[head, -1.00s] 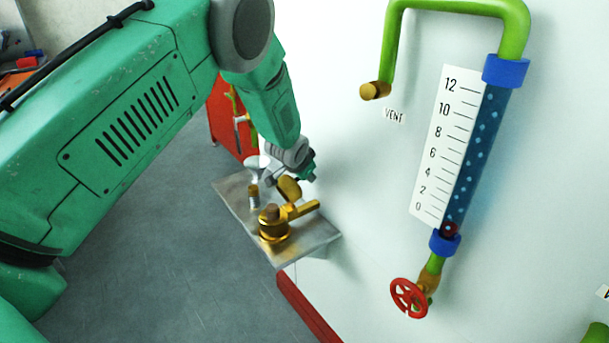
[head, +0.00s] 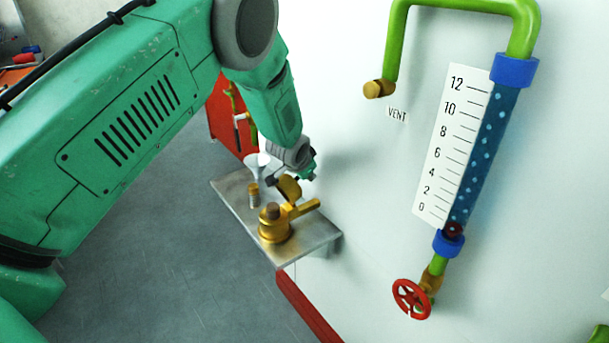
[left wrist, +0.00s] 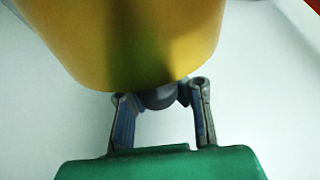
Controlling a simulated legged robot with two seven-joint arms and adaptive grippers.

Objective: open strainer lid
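The brass strainer (head: 274,229) stands on a small metal shelf, with a round brown knob on top. A brass disc-like part, which looks like its lid (head: 290,187), is tilted up behind the body beside a brass side arm (head: 304,208). My left gripper (head: 272,179) is at the back of the shelf, close to the left of this part. In the left wrist view, a large brass surface (left wrist: 140,40) fills the top and hides the fingertips. The two finger links of my left gripper (left wrist: 160,100) stand apart, with a dark grey rounded piece between them. Contact is unclear. My right gripper is out of view.
The shelf (head: 312,236) also holds a small ribbed fitting (head: 254,195) and a pale funnel (head: 256,165). The white wall (head: 375,230) is close on the right, carrying a blue gauge tube (head: 483,150), green pipes and a red valve wheel (head: 411,299).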

